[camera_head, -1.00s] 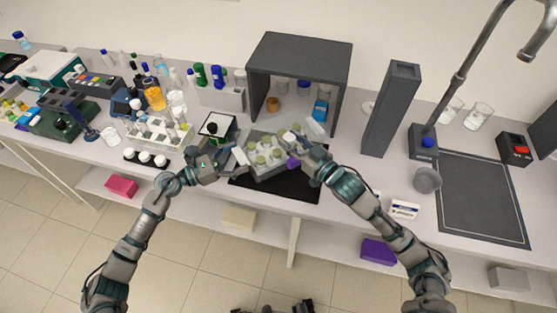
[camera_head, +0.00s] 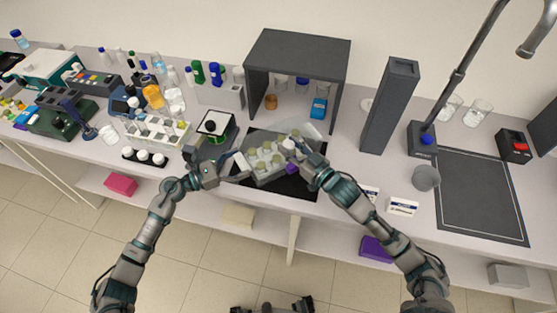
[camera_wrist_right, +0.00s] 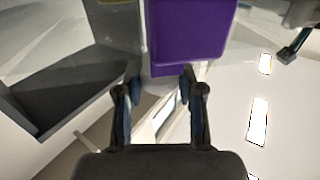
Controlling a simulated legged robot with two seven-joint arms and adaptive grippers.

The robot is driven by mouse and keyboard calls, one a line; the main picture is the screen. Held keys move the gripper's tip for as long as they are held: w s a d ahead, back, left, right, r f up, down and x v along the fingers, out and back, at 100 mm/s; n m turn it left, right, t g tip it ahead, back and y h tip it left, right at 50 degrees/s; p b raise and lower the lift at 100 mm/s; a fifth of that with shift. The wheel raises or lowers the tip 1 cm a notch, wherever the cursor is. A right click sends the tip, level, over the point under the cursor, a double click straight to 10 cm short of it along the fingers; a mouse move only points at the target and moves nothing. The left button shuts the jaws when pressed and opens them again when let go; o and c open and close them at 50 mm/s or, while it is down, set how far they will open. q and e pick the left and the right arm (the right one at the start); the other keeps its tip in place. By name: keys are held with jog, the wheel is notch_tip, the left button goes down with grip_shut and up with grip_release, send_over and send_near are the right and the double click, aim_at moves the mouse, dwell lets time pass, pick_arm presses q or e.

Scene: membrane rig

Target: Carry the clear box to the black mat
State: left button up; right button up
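The clear box (camera_head: 262,168) holds several pale-capped jars. In the head view it is over the black mat (camera_head: 290,188), slightly slanted, between my two grippers; whether its base touches the mat is hidden. My left gripper (camera_head: 236,168) is at its left end and seems closed on it, with the contact partly hidden. My right gripper (camera_head: 303,164) is at its right end, by a purple part (camera_head: 292,169). In the right wrist view the purple part (camera_wrist_right: 190,35) is at the fingertips (camera_wrist_right: 162,85), which are part-way closed and seem to hold it.
A grey open-front shelf (camera_head: 298,50) stands behind the mat, and a tall grey block (camera_head: 388,105) to its right. A white device with a dark top (camera_head: 214,124) and a rack of vials (camera_head: 158,132) are at the left. Small labelled cartons (camera_head: 403,206) lie at the right front.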

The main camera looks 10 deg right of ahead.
pick_arm(q)
jog(key=shift+o, duration=1.2)
jog(key=shift+s+d+r, duration=0.1)
jog(key=shift+s+d, duration=0.05)
jog(key=shift+d, duration=0.1)
pick_arm(e)
jog(key=o, duration=0.4)
pick_arm(q)
jog(key=shift+d, duration=0.1)
pick_arm(e)
jog(key=shift+d, duration=0.25)
pick_arm(q)
jog(key=shift+a, duration=0.3)
pick_arm(e)
jog(key=shift+a, duration=0.2)
